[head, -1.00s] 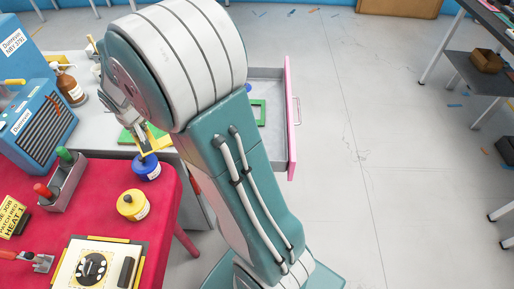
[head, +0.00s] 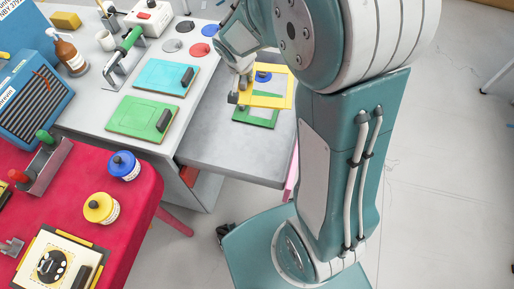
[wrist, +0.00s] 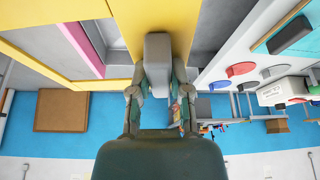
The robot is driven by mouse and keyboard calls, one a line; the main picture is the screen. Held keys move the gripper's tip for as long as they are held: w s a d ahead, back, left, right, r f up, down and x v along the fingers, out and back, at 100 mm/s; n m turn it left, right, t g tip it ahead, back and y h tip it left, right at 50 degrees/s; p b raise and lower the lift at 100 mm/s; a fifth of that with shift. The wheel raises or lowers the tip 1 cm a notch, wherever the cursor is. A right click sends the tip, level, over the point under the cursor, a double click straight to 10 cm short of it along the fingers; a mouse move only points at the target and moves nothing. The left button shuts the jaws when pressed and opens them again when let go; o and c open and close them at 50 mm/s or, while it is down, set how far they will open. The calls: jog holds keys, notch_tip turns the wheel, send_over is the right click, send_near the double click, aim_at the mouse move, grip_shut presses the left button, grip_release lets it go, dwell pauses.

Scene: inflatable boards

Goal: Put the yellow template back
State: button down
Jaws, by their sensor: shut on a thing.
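The yellow template (head: 268,101) is a flat frame with a grey handle. In the wrist view, the handle (wrist: 158,50) sits between the fingers of my gripper (wrist: 157,78), and the yellow plate (wrist: 105,35) fills the upper part. The gap between the yellow template and the drawer is hard to judge.
A cyan template (head: 165,77) and another green template (head: 143,117) lie on the grey bench beside the drawer. Coloured discs (head: 172,46) lie farther back. The red table (head: 130,205) carries a blue jar (head: 124,166) and a yellow jar (head: 101,208). The drawer's near part is clear.

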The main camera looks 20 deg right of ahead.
jog(key=s+a+f+m+g+h, duration=0.1)
jog(key=s+a+f+m+g, duration=0.1)
jog(key=s+a+m, duration=0.45)
jog(key=s+a+f+m+g+h, duration=0.15)
jog(key=s+m, duration=0.25)
jog(key=s, duration=0.6)
jog(key=w+d+f, duration=0.2)
jog(key=w+f, duration=0.4)
jog(key=w+d+f, duration=0.2)
jog(key=w+f, duration=0.4)
jog(key=shift+w+d+f, duration=0.3)
jog(key=shift+f, duration=0.1)
jog(key=shift+f, duration=0.65)
jog(key=c, duration=0.6)
grip_release()
jog(key=shift+r, duration=0.1)
